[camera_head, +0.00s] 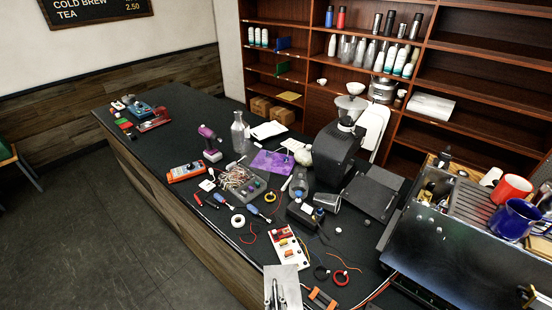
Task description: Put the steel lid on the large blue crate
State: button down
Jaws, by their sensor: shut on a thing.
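My gripper (276,293) is at the bottom edge of the view, over the near end of the counter. It is shut on a flat grey rectangular plate (284,272), which looks like the steel lid. The lower part of the plate and most of my gripper are cut off by the frame edge. A blue box-like thing (138,108), probably the large blue crate, stands at the far left end of the counter, well away from my gripper. It is too small to tell what is inside it.
A red box-like thing (154,124) stands beside the blue one. Tools, wires and a purple drill (209,144) crowd the middle of the dark counter (165,153). A tall glass bottle (240,133) and a black grinder (338,150) rise behind. The espresso machine (440,245) is at right.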

aim_at(276, 302)
jog(key=r+p, duration=0.4)
jog(key=shift+s+p, duration=0.35)
jog(key=shift+s, duration=0.05)
jog(key=shift+s+r+p, duration=0.2)
jog(key=shift+r+p, duration=0.05)
jog(key=shift+p, duration=0.45)
jog(key=shift+s+p, duration=0.1)
jog(key=shift+p, duration=0.3)
jog(key=shift+f, duration=0.15)
